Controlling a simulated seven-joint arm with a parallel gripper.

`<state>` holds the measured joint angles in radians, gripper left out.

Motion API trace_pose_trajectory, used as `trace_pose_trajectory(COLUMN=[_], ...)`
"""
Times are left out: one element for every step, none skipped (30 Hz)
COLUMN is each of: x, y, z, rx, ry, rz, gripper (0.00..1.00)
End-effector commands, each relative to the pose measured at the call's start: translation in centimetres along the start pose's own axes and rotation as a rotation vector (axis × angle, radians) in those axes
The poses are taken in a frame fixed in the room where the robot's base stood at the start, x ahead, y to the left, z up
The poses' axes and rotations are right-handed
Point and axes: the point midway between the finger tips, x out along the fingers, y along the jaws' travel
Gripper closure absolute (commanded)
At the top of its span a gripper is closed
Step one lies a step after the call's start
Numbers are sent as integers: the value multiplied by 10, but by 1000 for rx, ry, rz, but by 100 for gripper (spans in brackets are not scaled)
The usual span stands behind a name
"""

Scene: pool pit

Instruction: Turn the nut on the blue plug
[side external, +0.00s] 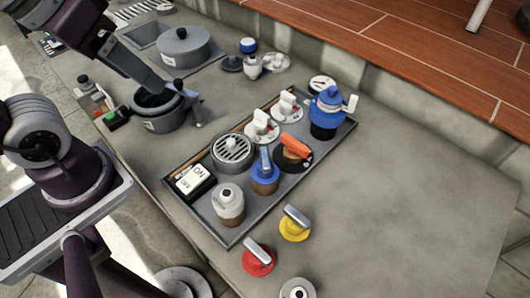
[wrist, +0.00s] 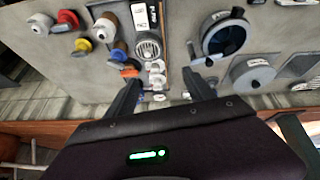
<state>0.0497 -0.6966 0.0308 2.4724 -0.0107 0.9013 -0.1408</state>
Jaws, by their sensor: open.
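Several blue parts show in the side view, and I cannot tell for certain which is the blue plug. A large blue fitting (side external: 328,104) with a white handle stands at the tray's far right corner. A blue-capped valve (side external: 265,172) with a grey lever stands upright mid-tray; it also shows in the wrist view (wrist: 118,53). A small blue-topped piece (side external: 248,45) lies at the back. My gripper (side external: 188,105) is by the grey pump pot (side external: 158,108), left of the tray and apart from all of these. In the wrist view my gripper (wrist: 162,98) is open, its fingers spread and empty.
The shallow tray (side external: 222,238) also holds a round grate (side external: 232,150), white valves, an orange handle (side external: 295,144) and an ON/OFF switch (side external: 194,180). Yellow (side external: 294,225) and red (side external: 258,260) valves stand in front. The slab to the right is clear.

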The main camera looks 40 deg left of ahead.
Motion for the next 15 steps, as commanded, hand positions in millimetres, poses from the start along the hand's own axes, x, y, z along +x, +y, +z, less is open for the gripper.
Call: trace_pose_trajectory(x=[3,5,10,15,21,30,37,45,57,66,76,88,97,105,115], y=[8,14,23,31,39,50,58,67,79,88,97,108,116,124,132], z=[-7,-12,-20,-26,-32,-39,-43,-46,-50,-51,-52,-52,-52,-51,-49], rx=[-116,-224,-390,-524,-658,-837,-968,-1099,-1269,-1394,-1513,-1663,-1765,-1857,-1967], ry=[-45,-81,-138,-185,-229,-279,-313,-340,-362,-369,-366,-349,-327,-301,-262], rz=[29,45,55,51,37,4,-31,-75,-141,-196,-253,-324,-375,-418,-467], gripper=[29,29,29,29,29,29,29,29,29,29,29,29,29,29,29])
